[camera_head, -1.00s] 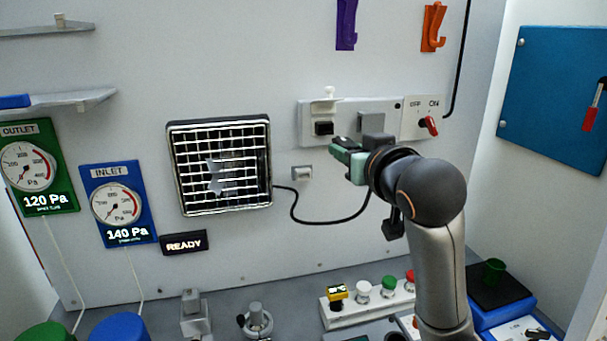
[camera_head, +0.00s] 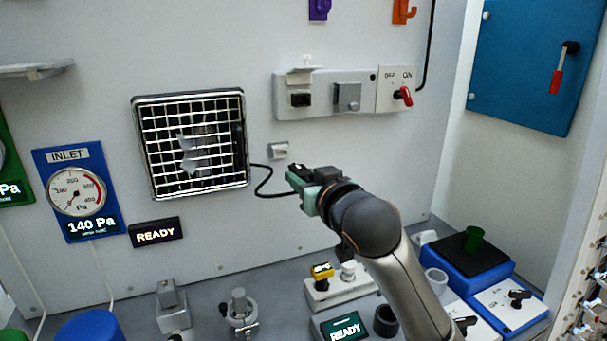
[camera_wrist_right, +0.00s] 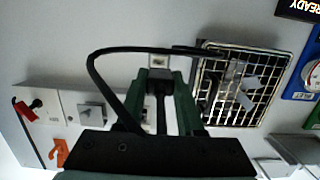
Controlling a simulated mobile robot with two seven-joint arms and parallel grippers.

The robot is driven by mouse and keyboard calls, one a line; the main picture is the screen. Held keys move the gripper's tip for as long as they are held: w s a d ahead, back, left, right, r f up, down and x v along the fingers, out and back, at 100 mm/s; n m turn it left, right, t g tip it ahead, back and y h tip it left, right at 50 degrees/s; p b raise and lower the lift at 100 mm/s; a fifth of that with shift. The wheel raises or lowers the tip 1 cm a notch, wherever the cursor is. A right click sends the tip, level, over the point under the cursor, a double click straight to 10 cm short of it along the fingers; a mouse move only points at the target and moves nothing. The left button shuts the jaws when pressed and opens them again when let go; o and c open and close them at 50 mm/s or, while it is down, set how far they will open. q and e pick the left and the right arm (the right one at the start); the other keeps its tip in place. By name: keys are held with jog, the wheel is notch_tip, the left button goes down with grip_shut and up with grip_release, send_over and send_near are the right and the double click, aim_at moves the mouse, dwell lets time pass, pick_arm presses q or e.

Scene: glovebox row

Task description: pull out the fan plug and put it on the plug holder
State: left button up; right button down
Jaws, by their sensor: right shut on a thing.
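My right gripper (camera_head: 303,186) is shut on the black fan plug (camera_head: 297,172), out in front of the wall and away from the socket. The right wrist view shows the plug (camera_wrist_right: 159,80) between the green fingers (camera_wrist_right: 160,98). The fan's black cord (camera_head: 262,183) runs from the grille toward the gripper. The plug holder (camera_head: 279,150), a small pale block on the wall right of the grille, is just above and left of the gripper. The socket (camera_head: 301,99) shows a dark face under a raised flap. My left gripper is not in view.
The fan grille (camera_head: 191,145) is on the wall at left. A red switch (camera_head: 404,96) sits right of the socket.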

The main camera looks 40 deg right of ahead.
aim_at(296, 167)
jog(key=shift+r+p, duration=0.1)
jog(key=shift+p, duration=0.2)
jog(key=shift+r+p+x, duration=0.25)
jog(key=shift+p+x, duration=0.05)
jog(key=shift+x, duration=1.15)
jog(key=shift+r+p+x, duration=0.2)
jog(key=shift+p+x, duration=0.1)
jog(key=shift+x, duration=1.15)
jog(key=shift+f, duration=0.1)
jog(key=shift+p, duration=0.9)
jog(key=shift+w, duration=0.2)
jog(key=shift+w+d, duration=0.15)
jog(key=shift+w, duration=0.2)
jog(key=shift+p+x, duration=0.35)
jog(key=shift+x, duration=0.45)
jog(key=shift+c, duration=2.2)
grip_release()
jog(key=shift+w, duration=0.1)
